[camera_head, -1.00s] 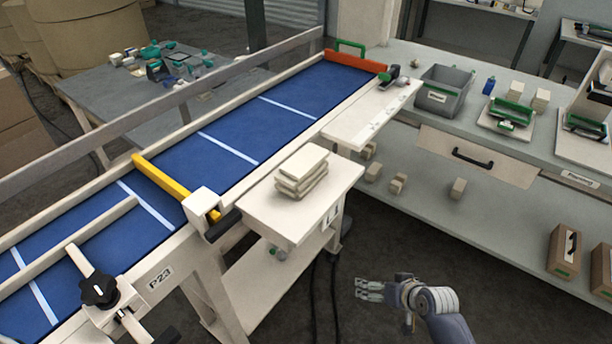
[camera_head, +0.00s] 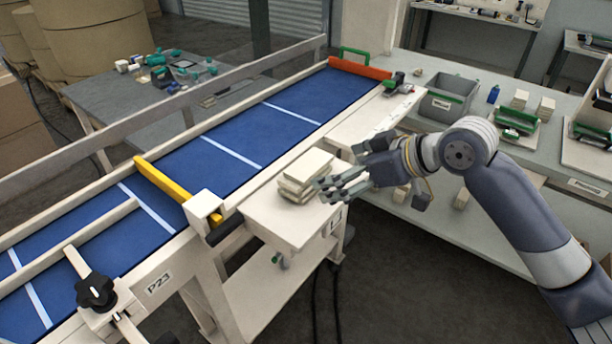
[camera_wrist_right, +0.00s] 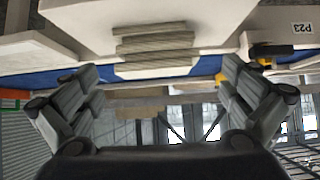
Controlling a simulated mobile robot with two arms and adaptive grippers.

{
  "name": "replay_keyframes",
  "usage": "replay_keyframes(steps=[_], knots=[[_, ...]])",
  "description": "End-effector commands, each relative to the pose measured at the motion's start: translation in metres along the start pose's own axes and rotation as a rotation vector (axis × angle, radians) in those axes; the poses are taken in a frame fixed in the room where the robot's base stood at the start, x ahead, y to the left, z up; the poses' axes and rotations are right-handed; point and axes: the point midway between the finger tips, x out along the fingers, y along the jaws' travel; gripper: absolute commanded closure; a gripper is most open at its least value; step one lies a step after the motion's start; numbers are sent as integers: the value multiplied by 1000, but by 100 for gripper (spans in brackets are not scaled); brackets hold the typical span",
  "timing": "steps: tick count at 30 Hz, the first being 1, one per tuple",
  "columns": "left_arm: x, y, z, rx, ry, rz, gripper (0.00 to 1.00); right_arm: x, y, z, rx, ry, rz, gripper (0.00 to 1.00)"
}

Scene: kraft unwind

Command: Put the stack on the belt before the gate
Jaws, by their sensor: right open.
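The stack (camera_head: 307,174) of pale flat pieces sits on the small white side table (camera_head: 270,222) beside the belt. It also shows in the right wrist view (camera_wrist_right: 155,50), between and beyond the open fingers. The blue belt (camera_head: 218,150) runs diagonally with white cross lines. A yellow bar gate (camera_head: 165,181) crosses it at the lower left, and an orange bar (camera_head: 358,67) crosses its far end. My right gripper (camera_head: 338,186) is open and empty, just right of the stack, seemingly apart from it. My left gripper is not in view.
A white rail runs along the belt's near side, with a black knob clamp (camera_head: 97,291) at lower left. A grey bin (camera_head: 447,99) and green-handled items stand on the right bench. A grey table (camera_head: 140,92) with teal items stands behind the belt.

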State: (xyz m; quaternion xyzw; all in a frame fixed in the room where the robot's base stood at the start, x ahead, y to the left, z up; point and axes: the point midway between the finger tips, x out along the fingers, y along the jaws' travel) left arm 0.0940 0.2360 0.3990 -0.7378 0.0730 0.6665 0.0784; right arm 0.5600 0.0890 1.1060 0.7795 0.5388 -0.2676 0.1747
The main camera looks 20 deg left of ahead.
Motion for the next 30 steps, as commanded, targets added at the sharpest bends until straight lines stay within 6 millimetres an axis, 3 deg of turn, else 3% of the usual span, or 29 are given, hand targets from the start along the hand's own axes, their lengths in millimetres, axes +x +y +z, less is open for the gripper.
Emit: replay_keyframes(steps=[6, 13, 20, 30], knots=[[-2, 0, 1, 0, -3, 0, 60, -4, 4, -19, -23, -2, -7, 0], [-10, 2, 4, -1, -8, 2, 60, 32, 4, -20, -21, -2, -9, 0], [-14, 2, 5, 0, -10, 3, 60, 50, 4, -19, -23, -1, -6, 0], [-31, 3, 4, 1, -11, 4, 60, 95, 5, -18, -23, -1, -6, 0]])
